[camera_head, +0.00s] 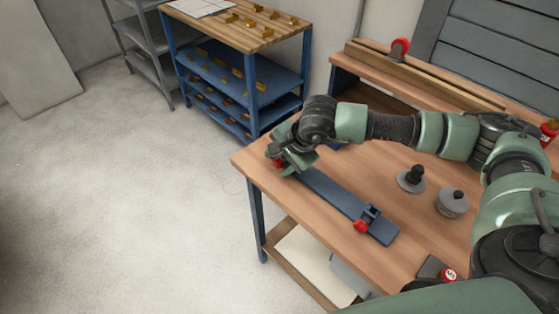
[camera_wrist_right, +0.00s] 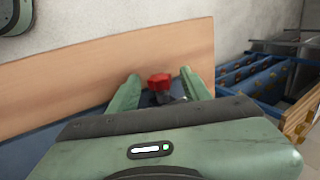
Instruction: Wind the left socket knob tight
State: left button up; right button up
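A dark blue-grey bar (camera_head: 335,193) lies on the wooden workbench (camera_head: 400,150). A socket with a red knob (camera_head: 361,227) sits at its near right end. The left red knob (camera_head: 278,163) shows at the far left end, partly hidden by my right gripper (camera_head: 284,160). In the right wrist view this red knob (camera_wrist_right: 160,82) is between the two green fingers of my right gripper (camera_wrist_right: 161,90). The fingers are apart, with a gap on each side of the knob. The socket below it is mostly hidden. My left gripper is not in view.
A blue shelf unit (camera_head: 250,70) with small yellow parts stands behind. A wooden ledge (camera_head: 430,72) runs along the bench's back. The floor at left is clear.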

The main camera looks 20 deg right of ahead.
jog(key=v, duration=0.8)
jog(key=shift+b, duration=0.45)
jog(key=shift+f, duration=0.15)
